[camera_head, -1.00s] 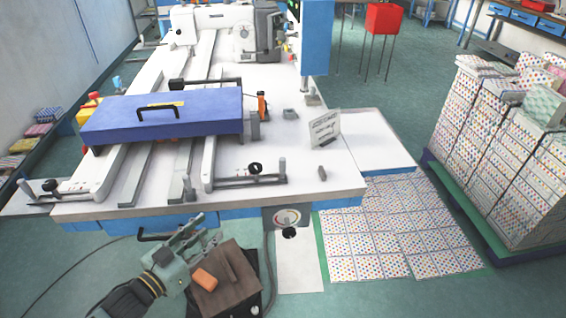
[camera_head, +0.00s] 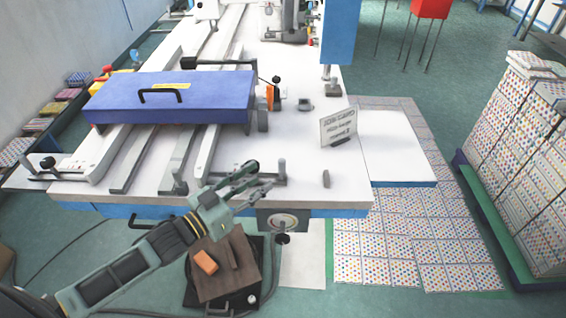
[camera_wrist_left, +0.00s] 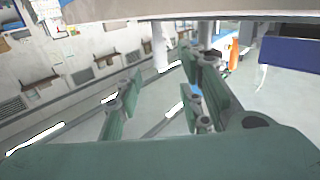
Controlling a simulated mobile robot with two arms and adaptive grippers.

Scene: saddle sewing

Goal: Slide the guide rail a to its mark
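Two long guide rails run front to back on the white machine table (camera_head: 330,190), each with a black knob at its front bracket. I cannot tell which rail is a, and no mark is clearly visible. My left gripper (camera_head: 250,187) is open beside the centre knob and overlaps its bracket; contact is unclear. In the left wrist view its green fingers (camera_wrist_left: 160,108) are spread, with no object visible between them. My right gripper is out of view.
A blue cover (camera_head: 205,100) with a black handle spans the rails behind. Patterned stacks (camera_head: 520,120) stand at far right.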

